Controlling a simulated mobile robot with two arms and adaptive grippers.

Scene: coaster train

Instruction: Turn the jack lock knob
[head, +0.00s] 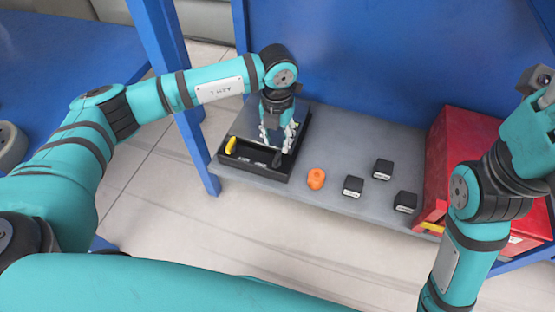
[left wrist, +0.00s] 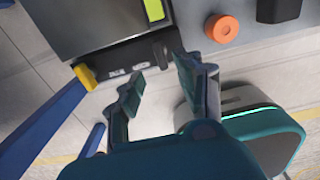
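A black box-shaped unit (head: 234,170) sits at the left end of the grey shelf. On its front strip are a yellow lever (head: 231,145), small white labels, and a dark upright knob (head: 277,159). In the left wrist view the yellow lever (left wrist: 85,77) is at the left and the dark knob (left wrist: 161,54) is near the fingertips. No readable label shows which one is the jack lock knob. My left gripper (head: 277,146) points down over the unit. Its fingers (left wrist: 158,70) are apart, with nothing held; contact with the dark knob cannot be told.
An orange knob-like piece (head: 316,179) stands right of the unit. Black blocks (head: 353,187), (head: 383,169) and (head: 405,202) stand farther right. A red case (head: 455,150) fills the shelf's right end. A blue panel (head: 350,60) rises behind, and a blue post (head: 170,60) stands left.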

